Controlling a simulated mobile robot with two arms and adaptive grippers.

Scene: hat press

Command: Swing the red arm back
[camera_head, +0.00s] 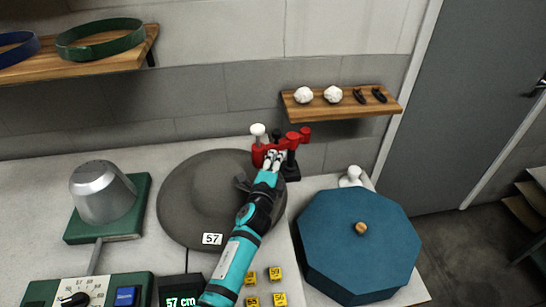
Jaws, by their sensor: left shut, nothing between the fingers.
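The red arm (292,140) stands at the back of the table, on a dark post, behind the right part of the grey hat (205,205). A white knob shows at its left end. My left gripper (270,160) reaches over the hat from the front. Its fingers are shut and lie right at the red arm's near side; I cannot tell whether they touch it. The fingers hide part of the red arm. My right gripper is not in view.
A blue octagonal box (345,250) stands at the right, with a white knob (350,176) behind it. A metal dome (100,190) on a green base is at the left. A wooden shelf (345,110) hangs above. Yellow cubes (275,273) sit in front.

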